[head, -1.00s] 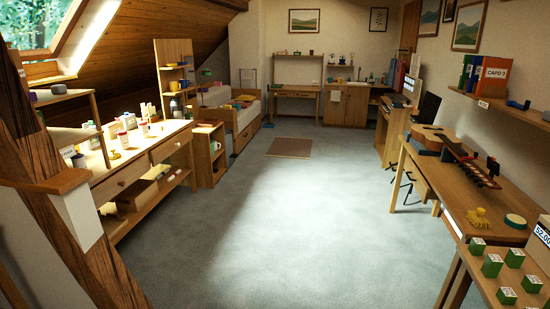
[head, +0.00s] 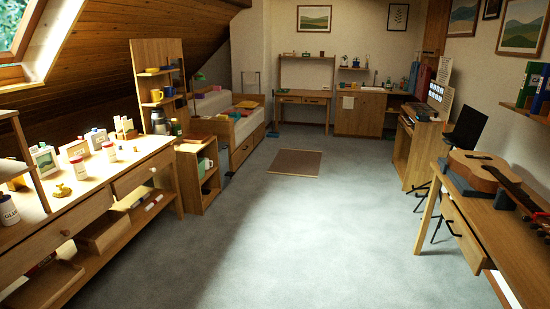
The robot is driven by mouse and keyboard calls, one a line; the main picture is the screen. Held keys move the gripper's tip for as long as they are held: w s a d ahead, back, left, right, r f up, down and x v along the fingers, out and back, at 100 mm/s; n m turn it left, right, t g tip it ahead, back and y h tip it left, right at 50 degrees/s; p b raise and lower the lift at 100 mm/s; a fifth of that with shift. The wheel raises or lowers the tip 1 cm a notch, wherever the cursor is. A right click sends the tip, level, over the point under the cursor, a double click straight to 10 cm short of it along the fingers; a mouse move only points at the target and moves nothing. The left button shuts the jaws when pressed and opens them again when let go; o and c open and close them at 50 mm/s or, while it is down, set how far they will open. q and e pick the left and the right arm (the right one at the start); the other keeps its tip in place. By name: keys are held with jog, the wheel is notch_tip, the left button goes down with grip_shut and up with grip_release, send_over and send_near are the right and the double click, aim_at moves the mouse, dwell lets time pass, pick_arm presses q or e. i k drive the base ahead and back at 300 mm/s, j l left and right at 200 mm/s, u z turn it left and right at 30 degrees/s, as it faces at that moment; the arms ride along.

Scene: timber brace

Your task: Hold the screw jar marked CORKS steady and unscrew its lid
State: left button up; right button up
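I cannot make out a jar marked CORKS in the head view. Small white jars with red lids stand on the long wooden sideboard at the left; one jar (head: 79,168) is near its middle and another (head: 109,151) is farther back. A larger dark-lidded jar (head: 8,209) at the left edge appears to read GLUE. The labels on the other jars are too small to read. Neither of my grippers is in view.
A desk with a guitar (head: 490,175) is at the right. The grey carpet (head: 290,235) between them is clear.

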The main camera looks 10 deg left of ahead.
aim_at(110, 155)
jog(key=i+u, duration=0.15)
jog(key=i, duration=0.4)
jog(key=i+l+u, duration=0.15)
jog(key=i, duration=0.4)
jog(key=i+l+u, duration=0.1)
jog(key=i, duration=0.5)
jog(key=l, duration=0.1)
